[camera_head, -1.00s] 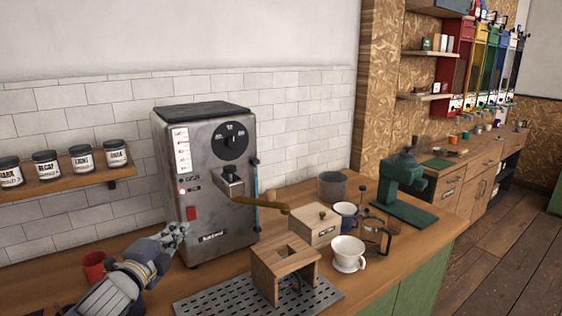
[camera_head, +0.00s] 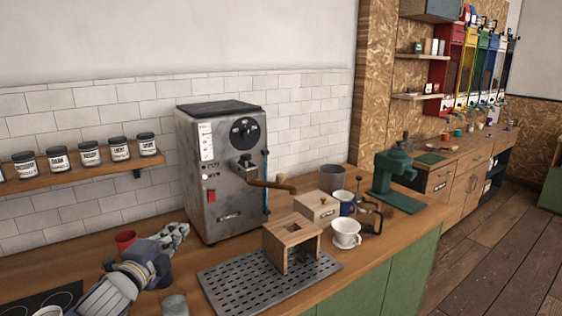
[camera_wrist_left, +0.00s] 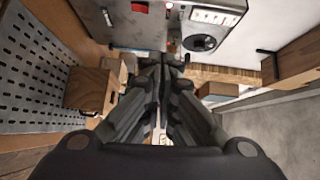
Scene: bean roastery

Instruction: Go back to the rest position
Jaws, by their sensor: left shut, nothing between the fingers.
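My left gripper (camera_head: 172,242) is in the lower left of the head view, over the wooden counter, with its arm coming in from the left. It is left of the grey roaster machine (camera_head: 222,185), near a red cup (camera_head: 125,241). In the left wrist view the fingers of my left gripper (camera_wrist_left: 165,75) are together with nothing between them. The machine (camera_wrist_left: 135,28) shows at the top of that view. My right gripper is not in view.
A perforated metal tray (camera_head: 240,287) and a wooden stand (camera_head: 279,243) are right of the gripper. A white cup (camera_head: 346,232), a wooden box (camera_head: 318,208) and a green grinder (camera_head: 393,175) stand farther right. A shelf of jars (camera_head: 90,153) hangs at left. The floor at right is clear.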

